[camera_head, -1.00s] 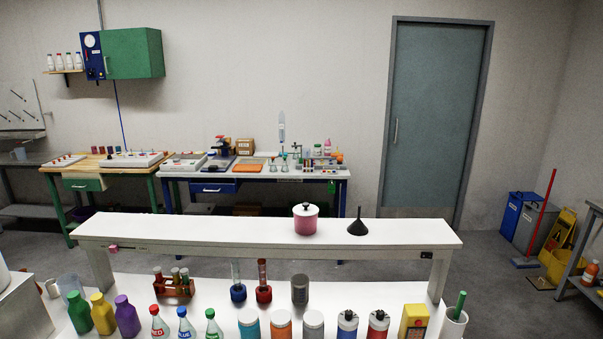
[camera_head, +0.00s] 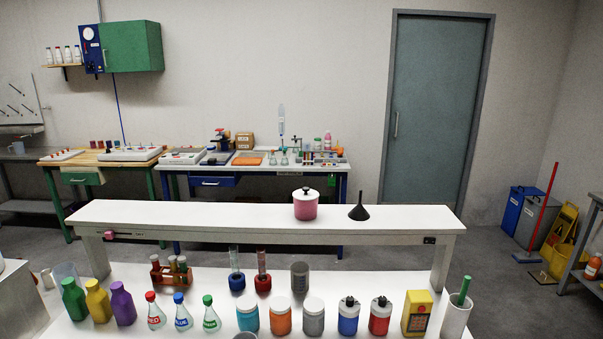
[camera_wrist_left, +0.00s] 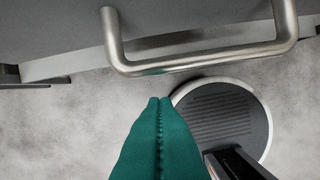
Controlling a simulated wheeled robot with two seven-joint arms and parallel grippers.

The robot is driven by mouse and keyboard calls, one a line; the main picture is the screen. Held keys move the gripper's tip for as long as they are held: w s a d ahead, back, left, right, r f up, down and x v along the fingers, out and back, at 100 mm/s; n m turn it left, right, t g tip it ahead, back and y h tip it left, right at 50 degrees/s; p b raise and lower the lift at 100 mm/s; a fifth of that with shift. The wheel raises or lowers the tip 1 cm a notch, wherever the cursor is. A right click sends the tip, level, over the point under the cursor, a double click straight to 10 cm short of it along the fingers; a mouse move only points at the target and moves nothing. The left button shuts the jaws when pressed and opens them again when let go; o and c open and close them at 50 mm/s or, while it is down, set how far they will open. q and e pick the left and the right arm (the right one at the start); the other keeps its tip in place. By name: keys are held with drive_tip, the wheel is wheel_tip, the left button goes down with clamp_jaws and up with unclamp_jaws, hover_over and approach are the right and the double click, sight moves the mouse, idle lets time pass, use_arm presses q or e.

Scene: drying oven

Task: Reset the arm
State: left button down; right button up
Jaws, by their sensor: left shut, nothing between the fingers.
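My left gripper (camera_wrist_left: 160,103) shows in the left wrist view as two green fingers pressed together, shut and empty. A bent metal bar handle (camera_wrist_left: 200,62) on a grey panel (camera_wrist_left: 200,15) lies across the top of that view. The fingertips are just below the bar in the picture and do not grip it. The grey floor (camera_wrist_left: 60,130) is behind the fingers. Neither gripper shows in the head view, and my right gripper is in no view.
The white bench (camera_head: 210,270) holds several bottles, flasks and jars, with a yellow device (camera_head: 416,313) at the right. A raised white shelf (camera_head: 200,214) carries a pink pot (camera_head: 305,206) and a black funnel (camera_head: 358,208). Tables and a door (camera_head: 432,110) stand behind.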

use_arm(q)
drive_tip(key=s+a+f+g+b, duration=0.1)
drive_tip(key=s+a+f+b, duration=0.2)
drive_tip(key=s+f, duration=1.2)
wheel_tip(320, 180, down, 5)
drive_tip(key=shift+s+r+b, duration=0.2)
drive_tip(key=shift+s+b, duration=0.2)
drive_tip(key=shift+b, duration=0.2)
